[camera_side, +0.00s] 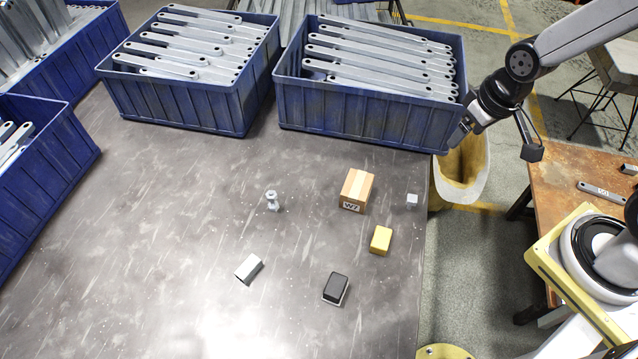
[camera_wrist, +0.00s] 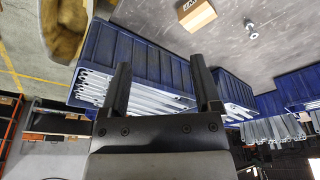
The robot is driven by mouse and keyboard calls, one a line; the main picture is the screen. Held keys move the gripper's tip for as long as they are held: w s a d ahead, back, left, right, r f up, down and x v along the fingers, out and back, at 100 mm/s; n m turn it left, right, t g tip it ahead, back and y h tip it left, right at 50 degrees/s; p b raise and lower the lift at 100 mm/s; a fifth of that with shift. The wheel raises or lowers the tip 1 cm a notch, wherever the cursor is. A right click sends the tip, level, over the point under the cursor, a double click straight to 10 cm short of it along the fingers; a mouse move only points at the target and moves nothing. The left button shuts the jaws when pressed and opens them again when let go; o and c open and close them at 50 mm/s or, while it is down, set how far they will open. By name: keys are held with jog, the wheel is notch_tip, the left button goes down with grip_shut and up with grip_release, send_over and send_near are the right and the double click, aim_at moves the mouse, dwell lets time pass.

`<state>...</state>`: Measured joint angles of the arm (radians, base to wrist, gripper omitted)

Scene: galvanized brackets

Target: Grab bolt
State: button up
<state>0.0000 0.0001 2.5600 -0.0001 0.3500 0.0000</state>
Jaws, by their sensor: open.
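The bolt (camera_side: 272,200) is a small silver-grey piece standing on the grey metal table, left of the wooden block. It also shows in the wrist view (camera_wrist: 251,30) at the upper right. My gripper (camera_side: 465,132) is at the upper right in the side view, beside the right end of a blue crate and well away from the bolt. In the wrist view my gripper (camera_wrist: 162,88) has its two dark fingers spread apart with nothing between them.
A wooden block marked W7 (camera_side: 357,191), a yellow block (camera_side: 381,240), a black block (camera_side: 336,288), a white-grey block (camera_side: 249,268) and a small pale cube (camera_side: 412,200) lie on the table (camera_side: 150,220). Blue crates (camera_side: 370,118) of brackets line the back and left.

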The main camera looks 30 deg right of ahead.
jog(key=shift+w, duration=0.1)
jog(key=m+t+y, duration=0.1)
jog(key=m+y, duration=1.1)
jog(key=m, duration=0.9)
send_near(273, 193)
jog(key=shift+a+f, duration=0.6)
jog(key=shift+a, duration=0.25)
jog(key=shift+w+a+f+m+t+y, duration=0.2)
jog(key=shift+f+m+t+y, duration=0.2)
jog(key=shift+f+m+t, duration=0.15)
jog(key=shift+x, duration=1.3)
jog(key=shift+x, duration=2.55)
